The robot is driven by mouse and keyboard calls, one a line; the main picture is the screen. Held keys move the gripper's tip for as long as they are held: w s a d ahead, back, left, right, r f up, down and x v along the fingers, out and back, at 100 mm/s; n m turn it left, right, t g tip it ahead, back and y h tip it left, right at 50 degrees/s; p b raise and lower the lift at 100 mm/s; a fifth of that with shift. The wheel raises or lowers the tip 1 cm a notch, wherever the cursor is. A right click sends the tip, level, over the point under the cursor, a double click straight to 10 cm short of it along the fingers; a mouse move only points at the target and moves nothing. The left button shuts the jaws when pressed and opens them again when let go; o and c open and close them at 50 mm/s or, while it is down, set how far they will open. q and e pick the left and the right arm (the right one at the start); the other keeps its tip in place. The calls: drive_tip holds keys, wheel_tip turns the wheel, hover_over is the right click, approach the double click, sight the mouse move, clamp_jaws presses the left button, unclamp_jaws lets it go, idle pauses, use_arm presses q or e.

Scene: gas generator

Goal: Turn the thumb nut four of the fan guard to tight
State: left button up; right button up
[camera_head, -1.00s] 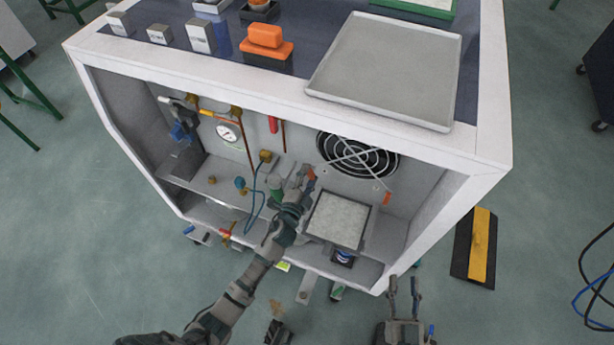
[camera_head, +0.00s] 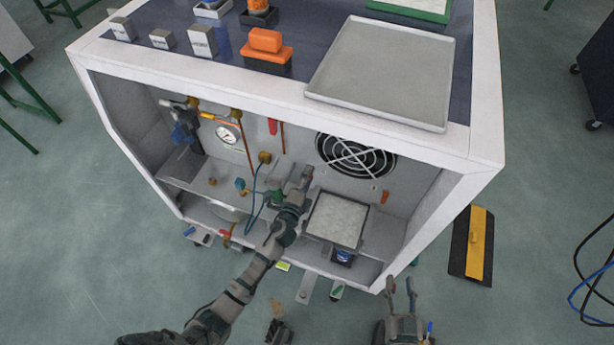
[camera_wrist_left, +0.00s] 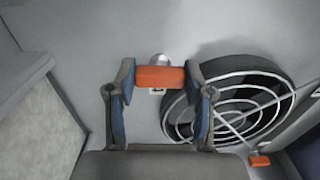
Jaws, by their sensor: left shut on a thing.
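The fan guard (camera_head: 355,157) is a round wire grille over a black fan on the back panel; it also shows in the left wrist view (camera_wrist_left: 235,108). My left gripper (camera_head: 293,174) is inside the housing, left of the fan. In the left wrist view, my left gripper (camera_wrist_left: 160,80) is shut on an orange thumb nut (camera_wrist_left: 160,76) beside the guard, on a metal stud. The gripper hides this nut in the head view. Another orange thumb nut (camera_wrist_left: 260,160) sits lower right of the guard; an orange nut also shows (camera_head: 386,197). My right gripper (camera_head: 402,292) is open and empty at the bottom.
A framed pale filter panel (camera_head: 337,219) stands just right of my left gripper. A gauge (camera_head: 228,134) with copper pipes and a blue hose (camera_head: 252,203) are to its left. A grey tray (camera_head: 385,70) lies on the housing top, whose front edge overhangs the bay.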

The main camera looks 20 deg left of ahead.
use_arm(q)
drive_tip(key=shift+d+f, duration=0.15)
drive_tip(key=shift+f, duration=0.15)
drive_tip(key=o, duration=1.1)
drive_tip(key=shift+o, duration=0.3)
drive_tip(key=shift+r, duration=0.1)
drive_tip(key=s, duration=1.2)
drive_tip(key=shift+a, duration=0.2)
